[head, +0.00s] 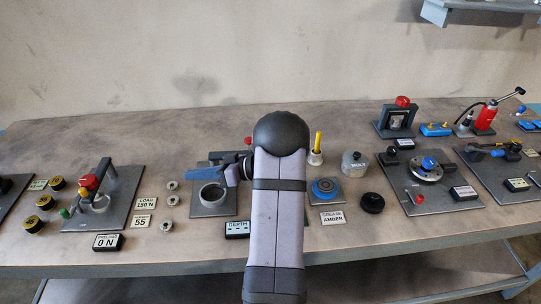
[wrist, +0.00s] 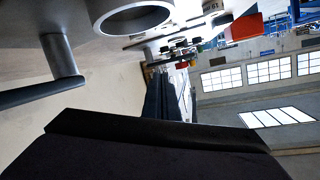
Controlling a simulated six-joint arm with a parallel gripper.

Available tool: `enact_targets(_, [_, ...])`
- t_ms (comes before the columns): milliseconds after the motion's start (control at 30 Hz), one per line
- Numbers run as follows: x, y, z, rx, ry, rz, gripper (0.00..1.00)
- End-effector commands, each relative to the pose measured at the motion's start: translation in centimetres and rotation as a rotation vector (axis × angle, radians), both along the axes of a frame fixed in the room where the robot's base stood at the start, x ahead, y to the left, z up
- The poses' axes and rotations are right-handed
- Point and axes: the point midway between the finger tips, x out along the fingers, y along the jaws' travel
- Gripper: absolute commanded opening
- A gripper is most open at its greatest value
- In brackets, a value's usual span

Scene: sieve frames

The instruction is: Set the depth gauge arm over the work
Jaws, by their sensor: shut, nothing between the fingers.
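The depth station is left of my arm in the head view, with a pale ring-shaped work piece (head: 211,194) on a dark plate (head: 205,212). The ring also shows at the top of the wrist view (wrist: 133,18). A grey post (wrist: 62,60) with a dark bar (wrist: 35,93) stands at the left there; it looks like part of the gauge, but I cannot tell how its arm lies relative to the ring. My gripper (head: 205,173) is shut and empty, just above and behind the ring. My forearm hides the plate's right part.
The DEPTH display (head: 237,228) shows dashes at the plate's front. A preload press (head: 100,195) stands left, with small metal fittings (head: 168,200) between. A grease tin (head: 325,189) and yellow-handled brush (head: 317,148) are right of my arm. The bench behind is mostly clear.

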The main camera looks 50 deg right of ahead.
Motion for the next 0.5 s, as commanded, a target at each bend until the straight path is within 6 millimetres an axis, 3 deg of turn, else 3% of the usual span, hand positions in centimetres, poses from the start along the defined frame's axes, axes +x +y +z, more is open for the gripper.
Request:
enact_targets(200, [-5.4, -0.3, 1.9, 0.236, -0.028, 0.082, 0.00])
enact_targets(500, [-9.7, -8.4, 1.1, 0.571, 0.055, -0.266, 0.00])
